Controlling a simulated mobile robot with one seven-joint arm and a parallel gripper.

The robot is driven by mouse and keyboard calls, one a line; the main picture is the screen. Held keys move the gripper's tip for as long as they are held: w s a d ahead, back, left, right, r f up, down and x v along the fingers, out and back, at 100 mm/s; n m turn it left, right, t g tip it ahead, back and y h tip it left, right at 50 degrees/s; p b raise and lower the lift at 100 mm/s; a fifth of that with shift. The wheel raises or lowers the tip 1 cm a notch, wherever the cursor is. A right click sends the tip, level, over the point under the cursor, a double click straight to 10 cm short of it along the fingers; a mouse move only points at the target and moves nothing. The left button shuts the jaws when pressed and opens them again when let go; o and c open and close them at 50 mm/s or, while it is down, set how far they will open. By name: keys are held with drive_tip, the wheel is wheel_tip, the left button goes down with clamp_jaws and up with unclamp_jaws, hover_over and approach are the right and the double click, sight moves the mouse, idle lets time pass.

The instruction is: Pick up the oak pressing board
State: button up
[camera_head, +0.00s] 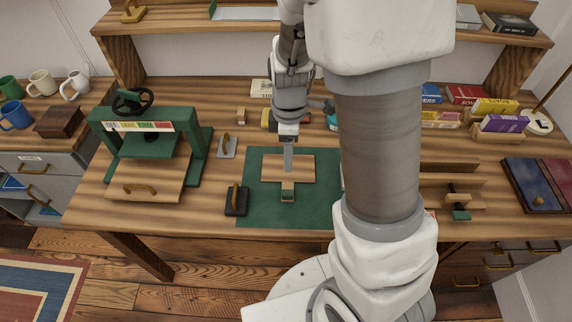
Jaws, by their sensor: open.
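A flat light-brown wooden board (304,171) lies on the green mat (325,215) near the middle of the bench. My gripper (288,168) points down over the left-middle part of this board. It is open, with nothing seen between the fingers; whether it touches the board cannot be told. Another wooden board with a brass handle (150,183) lies at the front of the green press (110,130) on the left. The frame does not label which board is oak.
A dark block with a brass handle (236,201) stands at the mat's left edge, and a grey handled tool (227,146) lies behind it. Stacked books (492,107) and a red-blue panel (538,184) are on the right. My arm hides the mat's right side.

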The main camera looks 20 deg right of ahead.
drive_tip(key=b, duration=0.2)
hover_over(288, 192)
wheel_tip(288, 192, down, 11)
drive_tip(key=shift+s, duration=0.1)
drive_tip(key=shift+f+b, duration=0.35)
drive_tip(key=shift+f, duration=2.7)
clamp_jaws()
